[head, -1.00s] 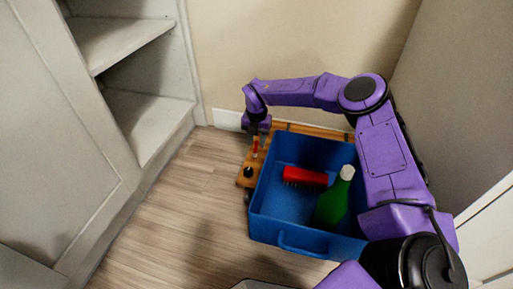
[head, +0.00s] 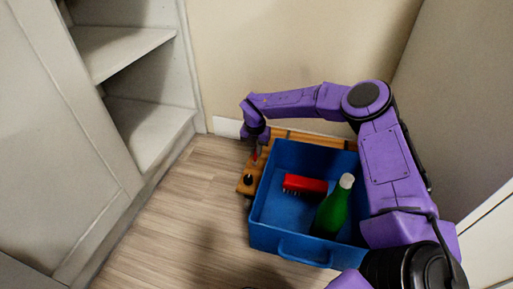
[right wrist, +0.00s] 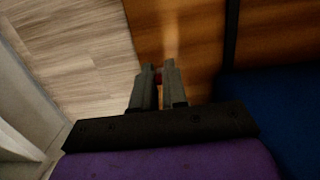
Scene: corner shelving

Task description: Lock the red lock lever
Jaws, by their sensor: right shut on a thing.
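The red lock lever (head: 255,154) is on a wooden base (head: 246,187) at the left side of the blue box. Only a small part of it shows in the head view, just below my right gripper (head: 259,147). The rest of the lever is hidden by the fingers. My left gripper is not in view.
The blue box (head: 276,232) holds a red brush (head: 305,184) and a green bottle (head: 332,211) with a white cap. A black knob (head: 248,178) is on the wooden base. Pale shelving (head: 120,45) is at left; the wood floor (head: 175,220) between is clear.

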